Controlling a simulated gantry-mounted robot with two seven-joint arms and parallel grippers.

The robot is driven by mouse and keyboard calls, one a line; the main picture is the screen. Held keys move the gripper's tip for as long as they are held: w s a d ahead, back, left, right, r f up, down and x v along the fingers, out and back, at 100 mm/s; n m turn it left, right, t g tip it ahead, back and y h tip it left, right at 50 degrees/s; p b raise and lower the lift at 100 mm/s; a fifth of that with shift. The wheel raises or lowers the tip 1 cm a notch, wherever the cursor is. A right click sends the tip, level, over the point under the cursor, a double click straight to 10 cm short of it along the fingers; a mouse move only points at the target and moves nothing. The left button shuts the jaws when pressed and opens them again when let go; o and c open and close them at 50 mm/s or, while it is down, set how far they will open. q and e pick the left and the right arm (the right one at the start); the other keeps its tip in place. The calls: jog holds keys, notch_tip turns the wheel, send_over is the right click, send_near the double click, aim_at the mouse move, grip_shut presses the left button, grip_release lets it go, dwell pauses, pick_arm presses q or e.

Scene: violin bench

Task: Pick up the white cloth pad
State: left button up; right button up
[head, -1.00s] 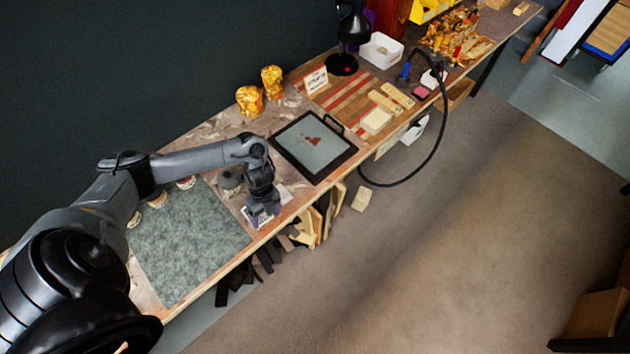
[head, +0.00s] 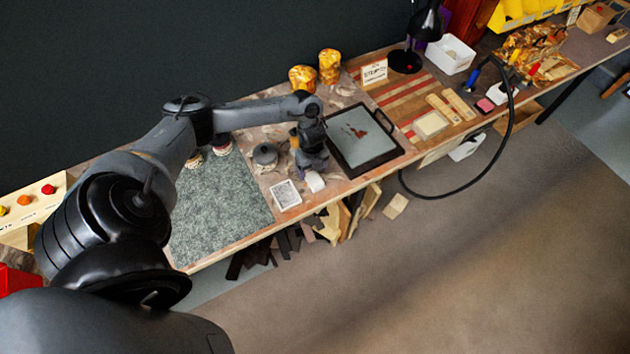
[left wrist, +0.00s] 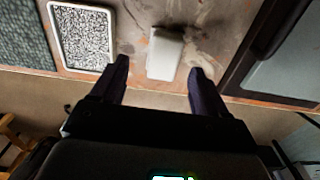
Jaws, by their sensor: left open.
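The white cloth pad (head: 315,182) lies on the bench, between a white-rimmed speckled square tray and a dark-framed tray. In the left wrist view the pad (left wrist: 165,55) shows as a small pale block between my two fingers, apart from both. My left gripper (head: 313,170) is over the bench at the pad, partly hiding it in the head view. In the left wrist view my left gripper (left wrist: 160,69) is open and empty. How high the fingertips are above the pad is hard to tell. My right gripper is not in view.
The speckled tray (head: 286,195) is close on the left, and the dark-framed tray (head: 334,153) close on the right. A grey lidded pot (head: 265,154) stands behind left. A grey-green mat (head: 215,215) lies further left. The bench's front edge is near the pad.

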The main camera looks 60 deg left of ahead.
aim_at(315, 178)
pick_arm(q)
jog(key=f, duration=0.4)
jog(key=shift+w+d, duration=0.3)
jog(key=shift+w, duration=0.05)
jog(key=shift+f+b, duration=0.3)
jog(key=shift+f, duration=0.3)
jog(key=c, duration=1.1)
jog(key=shift+c, duration=0.2)
jog(key=shift+r, duration=0.1)
